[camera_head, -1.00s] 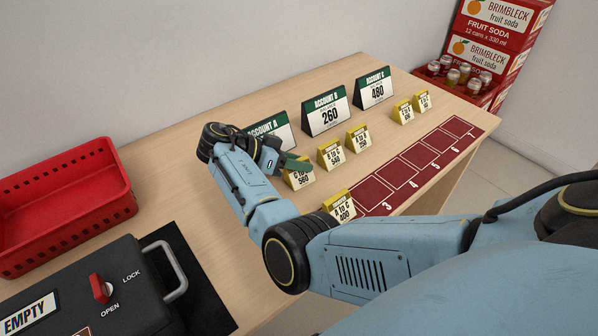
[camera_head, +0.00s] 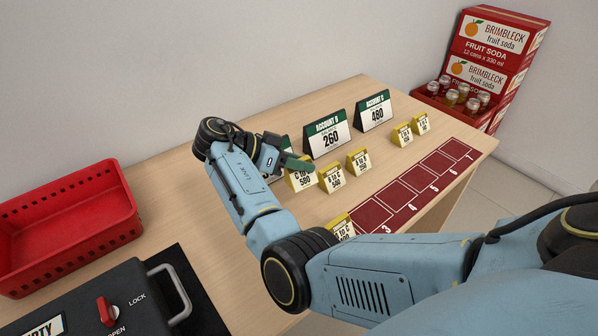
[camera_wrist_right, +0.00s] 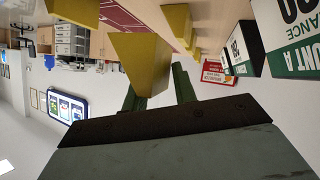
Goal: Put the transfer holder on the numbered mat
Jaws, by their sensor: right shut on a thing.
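My right gripper (camera_head: 290,163) is shut on a yellow-topped transfer holder (camera_head: 303,180) with a white card starting "C to". The holder is upright and appears slightly above the table, left of two similar holders (camera_head: 332,178) (camera_head: 359,161). In the right wrist view its yellow underside (camera_wrist_right: 142,60) shows between the green fingers (camera_wrist_right: 160,88). The dark red numbered mat (camera_head: 418,178) lies along the front edge to the right. Another holder, "A to C" (camera_head: 341,228), stands at the mat's near end, partly hidden by my arm. My left gripper is out of view.
Account signs B (camera_head: 328,135) and C (camera_head: 374,112) stand at the back; Account A is mostly hidden behind my gripper. Two small holders (camera_head: 402,134) (camera_head: 420,123) stand beyond. The mat's spaces toward the far end are bare. A red basket (camera_head: 70,225) and black box (camera_head: 85,300) sit left.

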